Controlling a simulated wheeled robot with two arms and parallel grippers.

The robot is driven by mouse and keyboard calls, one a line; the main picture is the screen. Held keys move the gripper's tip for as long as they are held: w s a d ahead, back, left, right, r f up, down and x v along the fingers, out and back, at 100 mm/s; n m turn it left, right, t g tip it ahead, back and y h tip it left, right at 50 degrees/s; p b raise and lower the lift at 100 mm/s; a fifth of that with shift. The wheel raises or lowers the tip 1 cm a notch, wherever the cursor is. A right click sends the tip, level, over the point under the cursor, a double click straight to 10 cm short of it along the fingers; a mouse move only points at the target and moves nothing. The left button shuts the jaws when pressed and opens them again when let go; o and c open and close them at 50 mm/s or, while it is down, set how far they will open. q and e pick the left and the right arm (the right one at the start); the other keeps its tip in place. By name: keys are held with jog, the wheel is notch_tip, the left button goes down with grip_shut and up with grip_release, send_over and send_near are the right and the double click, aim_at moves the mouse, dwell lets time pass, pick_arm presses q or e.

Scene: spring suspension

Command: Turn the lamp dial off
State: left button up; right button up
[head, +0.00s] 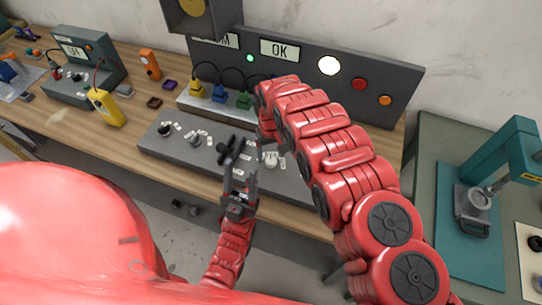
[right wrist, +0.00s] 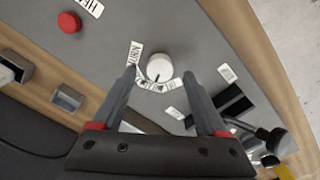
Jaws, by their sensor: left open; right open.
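A round white dial (right wrist: 160,67) with small printed labels around it sits on the grey panel (right wrist: 210,45). In the right wrist view it lies just past and between the fingertips of my right gripper (right wrist: 160,80), which is open. I cannot tell whether a finger touches it, nor which label it points to. In the head view the white dial (head: 270,160) sits beside my arm; my right gripper is largely hidden there. A round white lamp (head: 328,65) on the upright board looks lit. My left gripper (head: 240,165) is open and empty over the panel's front.
A red button (right wrist: 69,22) lies beyond the white dial in the wrist view. Yellow, blue and green plugs (head: 219,95) stand behind the panel. A teal press (head: 515,150) stands on the right-hand table.

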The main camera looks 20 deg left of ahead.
aim_at(271, 162)
jog(key=shift+f, duration=1.4)
grip_shut()
